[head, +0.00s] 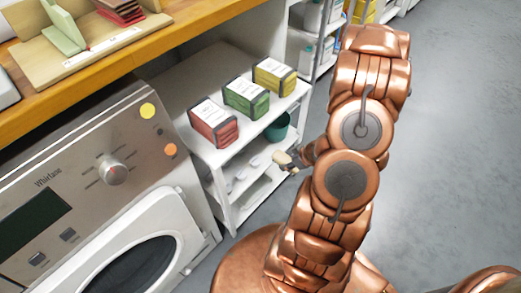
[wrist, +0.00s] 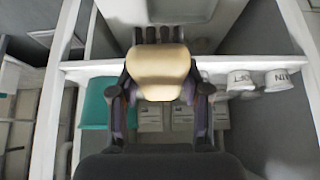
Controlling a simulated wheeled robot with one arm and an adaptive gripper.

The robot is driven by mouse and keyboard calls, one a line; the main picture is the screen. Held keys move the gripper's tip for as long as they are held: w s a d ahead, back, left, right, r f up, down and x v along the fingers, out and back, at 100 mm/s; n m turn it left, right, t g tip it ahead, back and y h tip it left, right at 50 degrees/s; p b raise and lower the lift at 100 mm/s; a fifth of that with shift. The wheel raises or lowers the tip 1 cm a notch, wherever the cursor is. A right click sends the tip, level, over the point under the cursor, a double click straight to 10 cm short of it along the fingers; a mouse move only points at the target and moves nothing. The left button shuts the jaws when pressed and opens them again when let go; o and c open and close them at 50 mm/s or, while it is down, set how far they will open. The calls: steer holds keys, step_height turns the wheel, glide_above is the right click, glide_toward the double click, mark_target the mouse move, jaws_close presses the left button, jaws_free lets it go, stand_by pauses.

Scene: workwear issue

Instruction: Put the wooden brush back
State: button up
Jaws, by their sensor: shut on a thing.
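My gripper (head: 296,161) is shut on the wooden brush, in front of the open side of the white shelf unit. In the head view the brush (head: 281,158) is a small pale tan piece at the fingertips. In the wrist view the brush (wrist: 157,72) shows a rounded tan wooden body between the two dark fingers of my gripper (wrist: 160,92). Dark tufts, seemingly bristles, show beyond its far edge. My arm stands to the right of the shelf in the head view.
The white shelf unit (head: 228,161) carries a red box (head: 213,124), a green box (head: 246,97) and a yellow box (head: 274,76) on top. A teal container (head: 277,127) and white items stand lower. A washing machine (head: 110,180) is at left. Grey floor (head: 450,130) is clear at right.

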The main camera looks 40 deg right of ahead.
mark_target(282, 156)
steer(key=shift+w+a+f+b, duration=0.1)
steer(key=shift+w+a+b, duration=0.1)
steer(key=shift+w+b, duration=0.8)
steer(key=shift+w+a+f+b, duration=0.15)
steer(key=shift+w+b, duration=0.3)
steer(key=shift+b, duration=1)
steer(key=shift+w+a+f+b, duration=0.1)
steer(key=shift+w+a+b, duration=0.1)
steer(key=shift+w+b, duration=0.8)
steer(key=w, duration=0.3)
steer(key=w+a, duration=0.1)
steer(key=shift+w+a+r+b, duration=0.1)
steer(key=shift+w+r+b, duration=0.15)
steer(key=shift+r+b, duration=0.15)
steer(key=w, duration=0.2)
steer(key=w+a+b, duration=0.1)
steer(key=shift+w+f, duration=0.35)
steer(key=shift+f, duration=0.05)
steer(key=shift+s+f+b, duration=0.1)
steer(key=shift+f+b, duration=0.3)
steer(key=shift+b, duration=0.05)
steer(key=shift+d, duration=0.1)
steer(key=shift+f, duration=0.15)
steer(key=o, duration=0.8)
steer(key=shift+o, duration=0.2)
